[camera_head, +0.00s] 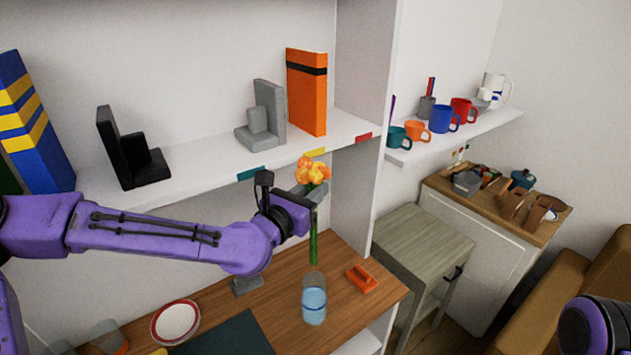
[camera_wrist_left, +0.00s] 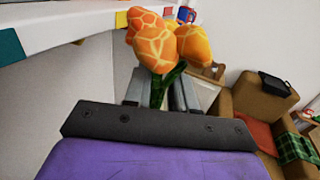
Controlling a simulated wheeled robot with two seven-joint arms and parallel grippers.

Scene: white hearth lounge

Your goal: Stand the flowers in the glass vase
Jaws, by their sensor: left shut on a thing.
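Orange flowers (camera_head: 313,170) with a green stem are held upright in my left gripper (camera_head: 316,198). Their blooms (camera_wrist_left: 155,40) fill the upper middle of the left wrist view, with the left gripper's fingers (camera_wrist_left: 157,92) shut around the stem. The glass vase (camera_head: 314,300) stands on the wooden desk and holds blue-tinted water. The lower end of the stem hangs just above the vase's mouth, seemingly apart from it. My right gripper is not in view; only part of my right arm shows at the lower right.
An orange object (camera_head: 362,278) lies right of the vase on the desk (camera_head: 262,297). A red-rimmed plate (camera_head: 175,322) and a dark mat (camera_head: 228,338) are to its left. A white shelf (camera_head: 210,172) with bookends and an orange binder (camera_head: 306,92) runs above.

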